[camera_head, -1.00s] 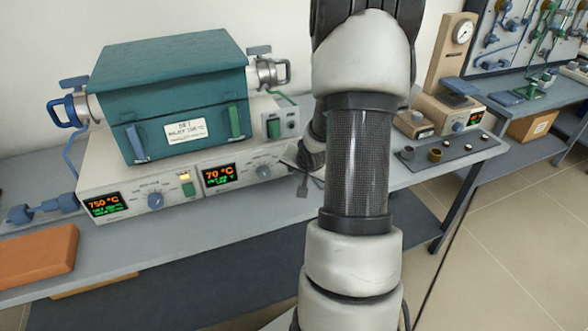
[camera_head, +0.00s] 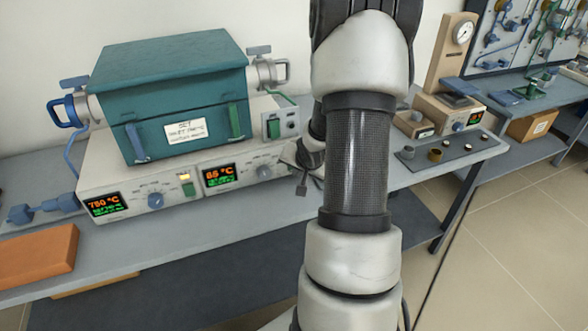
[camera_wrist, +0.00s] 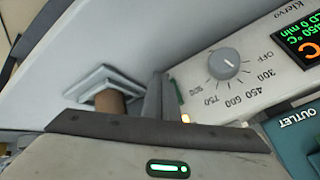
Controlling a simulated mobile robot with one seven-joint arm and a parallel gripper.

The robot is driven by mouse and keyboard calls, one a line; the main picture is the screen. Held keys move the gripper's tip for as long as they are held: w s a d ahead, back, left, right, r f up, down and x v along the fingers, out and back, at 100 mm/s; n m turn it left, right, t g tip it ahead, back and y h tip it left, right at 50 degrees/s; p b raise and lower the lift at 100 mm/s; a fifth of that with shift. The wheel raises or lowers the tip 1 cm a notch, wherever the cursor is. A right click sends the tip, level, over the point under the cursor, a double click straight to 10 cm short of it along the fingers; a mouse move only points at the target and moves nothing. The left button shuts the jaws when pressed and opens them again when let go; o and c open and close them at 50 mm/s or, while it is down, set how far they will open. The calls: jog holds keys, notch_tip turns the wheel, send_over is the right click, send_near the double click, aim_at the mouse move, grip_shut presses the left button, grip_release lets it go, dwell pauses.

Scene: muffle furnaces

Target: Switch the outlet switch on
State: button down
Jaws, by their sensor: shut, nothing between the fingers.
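The furnace controller (camera_head: 180,190) has a left display, a left dial, a small lit yellow switch (camera_head: 187,188), a right display (camera_head: 219,175) and a right dial (camera_head: 264,172). I cannot tell which is the outlet switch. In the wrist view, a dial (camera_wrist: 224,64), a small yellow light (camera_wrist: 186,118) and a label reading OUTLET (camera_wrist: 297,121) show upside down. My gripper (camera_wrist: 158,98) is shut and empty, near the panel; whether it touches is unclear. My arm mostly hides it in the head view.
The teal furnace (camera_head: 170,95) stands above the controller on the bench. An orange block (camera_head: 38,255) lies at the bench's left. A second controller (camera_head: 448,116) and small cups stand right of my arm. Open floor (camera_head: 500,240) lies at right.

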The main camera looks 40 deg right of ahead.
jog(key=shift+s+a, duration=0.15)
jog(key=shift+s, duration=0.55)
jog(key=shift+s+a+r+p, duration=0.1)
jog(key=shift+s+a+p, duration=0.1)
jog(key=shift+s, duration=0.6)
jog(key=shift+s+a+r+p, duration=0.15)
jog(key=shift+s+p, duration=0.05)
jog(key=shift+s, duration=0.6)
jog(key=shift+s+a+r+p, duration=0.1)
jog(key=shift+s+a+p, duration=0.1)
jog(key=shift+s, duration=0.6)
